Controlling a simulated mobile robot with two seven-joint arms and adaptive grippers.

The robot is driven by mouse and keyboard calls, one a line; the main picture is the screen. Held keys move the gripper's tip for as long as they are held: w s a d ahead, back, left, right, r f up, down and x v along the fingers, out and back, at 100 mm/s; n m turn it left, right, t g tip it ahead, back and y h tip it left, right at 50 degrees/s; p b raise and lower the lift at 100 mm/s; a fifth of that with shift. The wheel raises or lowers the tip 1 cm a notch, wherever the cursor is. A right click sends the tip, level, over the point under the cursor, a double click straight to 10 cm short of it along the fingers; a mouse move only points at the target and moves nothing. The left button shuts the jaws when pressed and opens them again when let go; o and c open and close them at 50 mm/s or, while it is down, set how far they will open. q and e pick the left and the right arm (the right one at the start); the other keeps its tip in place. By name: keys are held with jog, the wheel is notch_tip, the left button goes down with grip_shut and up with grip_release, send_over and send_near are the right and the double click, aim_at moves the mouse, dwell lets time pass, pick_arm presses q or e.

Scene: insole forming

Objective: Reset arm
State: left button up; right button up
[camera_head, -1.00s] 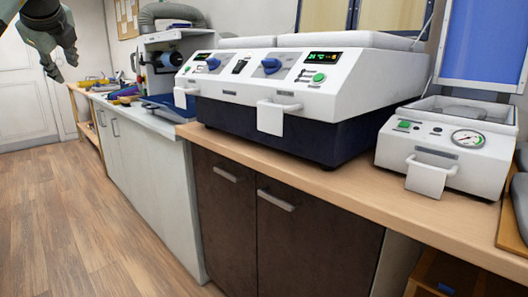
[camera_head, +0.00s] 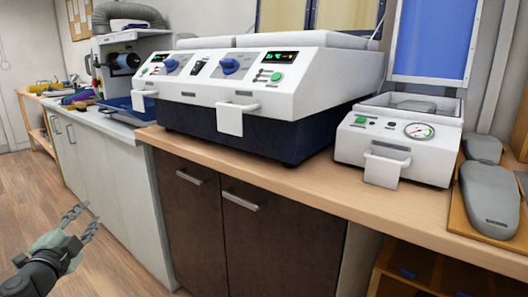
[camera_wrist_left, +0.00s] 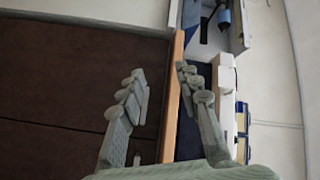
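My left gripper (camera_head: 80,220) is at the lower left of the head view, over the floor in front of the cabinets and below the counter's height. Its two fingers are spread with nothing between them. In the left wrist view my left gripper (camera_wrist_left: 160,95) also shows open and empty, with the dark cabinet fronts and the counter edge behind it. My right gripper is not in either view.
A large white two-unit heating machine (camera_head: 250,90) stands on the wooden counter (camera_head: 320,185). A smaller white press with a gauge (camera_head: 400,140) is to its right. Grey insole forms (camera_head: 490,195) lie on a board at the far right. The wooden floor (camera_head: 110,265) is clear.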

pick_arm(q)
jog(key=s+a+f+n+g+y, duration=0.2)
jog(key=s+a+f+g, duration=0.2)
jog(key=s+f, duration=0.45)
jog(key=s+a+f+n+g+y, duration=0.1)
jog(key=s+a+f+g, duration=0.3)
jog(key=s+f, duration=0.45)
jog(key=s+a+f+n+g+y, duration=0.25)
jog(key=s+f+g, duration=0.25)
jog(key=s+f, duration=0.35)
jog(key=s+d+f+n+h, duration=0.1)
jog(key=d+f, duration=0.3)
jog(key=d, duration=0.5)
jog(key=s+d+f+n+g+h, duration=0.1)
jog(key=s+d+f+n+h, duration=0.1)
jog(key=d, duration=0.7)
jog(key=s+d+f+n+h, duration=0.2)
jog(key=s+d+f+h, duration=0.1)
jog(key=d+f, duration=0.3)
jog(key=s+d, duration=0.1)
jog(key=d, duration=0.1)
jog(key=shift+s+d+f+g, duration=0.25)
jog(key=shift+d+f+g, duration=0.05)
jog(key=shift+d+f, duration=0.1)
